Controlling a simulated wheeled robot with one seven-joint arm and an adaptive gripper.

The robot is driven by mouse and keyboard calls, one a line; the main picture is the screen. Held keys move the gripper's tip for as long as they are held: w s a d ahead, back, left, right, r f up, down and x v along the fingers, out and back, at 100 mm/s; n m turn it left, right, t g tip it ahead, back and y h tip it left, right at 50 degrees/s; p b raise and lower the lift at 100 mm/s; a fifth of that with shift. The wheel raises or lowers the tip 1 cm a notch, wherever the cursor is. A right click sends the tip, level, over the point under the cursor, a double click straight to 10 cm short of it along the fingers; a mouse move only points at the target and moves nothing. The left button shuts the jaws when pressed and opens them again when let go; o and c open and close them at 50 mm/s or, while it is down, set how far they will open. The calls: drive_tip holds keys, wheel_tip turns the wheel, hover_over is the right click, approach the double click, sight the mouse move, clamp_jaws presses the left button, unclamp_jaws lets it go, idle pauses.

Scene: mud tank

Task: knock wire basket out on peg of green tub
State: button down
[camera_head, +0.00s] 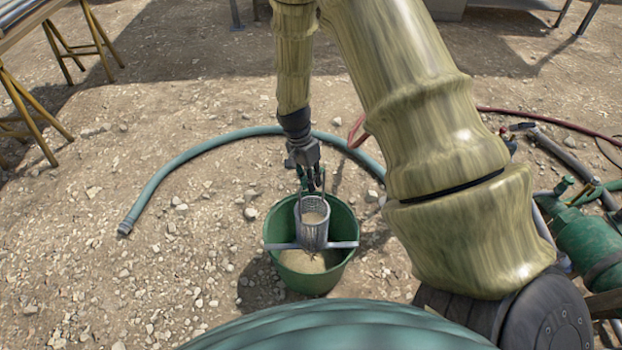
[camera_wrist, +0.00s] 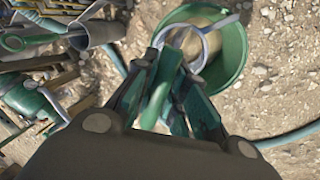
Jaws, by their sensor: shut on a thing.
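The green tub (camera_head: 340,272) stands on the gravel, with sandy-brown stuff in its bottom. The wire basket (camera_head: 313,235), a grey mesh cylinder, is upright over the tub with its round mouth up. A grey bar (camera_head: 345,244) spans the tub at the basket; whether they touch I cannot tell. My gripper (camera_head: 312,186) is at the tub's far side, just above the basket. In the wrist view its fingers are shut on the basket's green handle (camera_wrist: 158,100), with the basket's rim (camera_wrist: 187,36) beyond them and the tub (camera_wrist: 238,48) behind.
A teal hose (camera_head: 190,155) curves over the gravel behind and left of the tub. Green pump-like gear (camera_head: 588,245) and a red hose (camera_head: 545,120) are at the right. Yellow trestle legs (camera_head: 30,115) stand at the upper left. Gravel left of the tub is open.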

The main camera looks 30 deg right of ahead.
drive_tip(key=shift+f, duration=0.35)
idle(0.3)
drive_tip(key=shift+f, duration=0.35)
drive_tip(key=shift+f+b, duration=0.35)
drive_tip(key=shift+f, duration=0.45)
idle(0.6)
drive_tip(key=shift+r+p, duration=3.15)
drive_tip(key=shift+r, duration=1.4)
drive_tip(key=shift+f, duration=0.2)
